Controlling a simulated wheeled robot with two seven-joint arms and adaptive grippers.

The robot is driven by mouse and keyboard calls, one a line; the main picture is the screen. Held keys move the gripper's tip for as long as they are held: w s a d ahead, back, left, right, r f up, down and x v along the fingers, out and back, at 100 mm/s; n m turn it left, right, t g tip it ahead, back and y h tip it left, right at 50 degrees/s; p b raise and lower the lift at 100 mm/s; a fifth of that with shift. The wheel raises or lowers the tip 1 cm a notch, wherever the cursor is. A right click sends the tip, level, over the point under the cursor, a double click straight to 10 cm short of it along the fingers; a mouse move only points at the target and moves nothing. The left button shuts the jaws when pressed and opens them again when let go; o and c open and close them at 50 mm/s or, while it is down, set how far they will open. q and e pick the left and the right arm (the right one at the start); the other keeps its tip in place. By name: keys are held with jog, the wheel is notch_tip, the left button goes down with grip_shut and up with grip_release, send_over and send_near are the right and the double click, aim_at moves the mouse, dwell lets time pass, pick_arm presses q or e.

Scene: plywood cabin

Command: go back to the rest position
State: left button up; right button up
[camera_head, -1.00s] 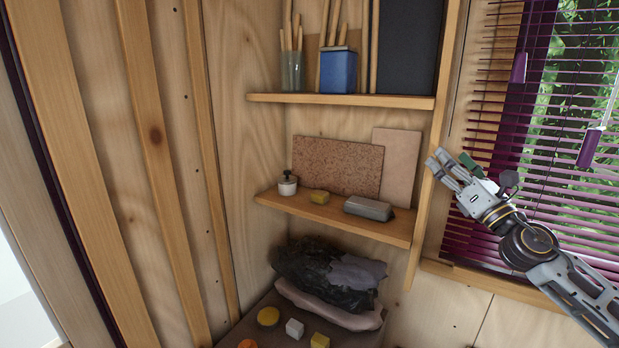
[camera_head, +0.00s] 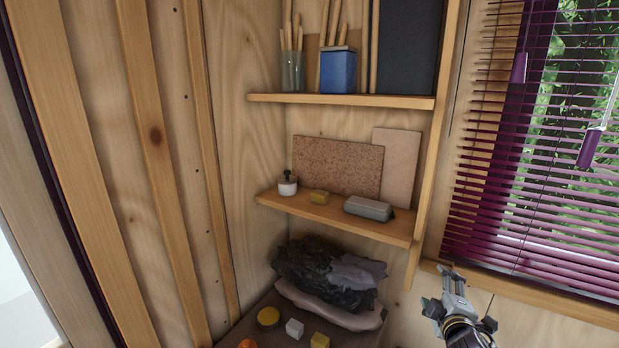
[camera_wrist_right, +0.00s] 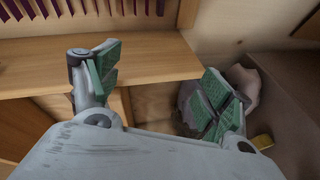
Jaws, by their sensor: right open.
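My right gripper (camera_head: 449,292) is low at the right in the head view, below the window sill and right of the shelves. In the right wrist view its two green-padded fingers (camera_wrist_right: 160,88) stand wide apart with nothing between them. It is open and empty. A wooden ledge (camera_wrist_right: 150,62) lies beyond the fingers in that view. My left gripper is in neither view.
Dark bags (camera_head: 320,275) and several small objects lie below. Purple blinds (camera_head: 500,200) cover the window.

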jog(key=s+a+f+m+g+y, duration=0.2)
jog(key=s+a+f+m+g, duration=0.35)
jog(key=s+f, duration=0.55)
jog(key=s+a+f+m+g+y, duration=0.2)
jog(key=s+a+f+m+g, duration=0.35)
jog(key=s+f, duration=0.6)
jog(key=s+f+n+g+b, duration=0.1)
jog(key=s+f, duration=0.1)
jog(key=f, duration=1.4)
jog(key=s+f+g+b, duration=0.1)
jog(key=s+f, duration=0.2)
jog(key=f, duration=1.3)
jog(key=s+d+f+b, duration=0.1)
jog(key=s+d+f, duration=0.1)
jog(key=s+f, duration=0.9)
jog(key=s+d+f+b, duration=0.1)
jog(key=s+d+f, duration=0.1)
jog(key=s+f, duration=0.9)
jog(key=shift+d+f+g, duration=0.2)
jog(key=shift+g, duration=0.2)
jog(key=shift+s, duration=0.2)
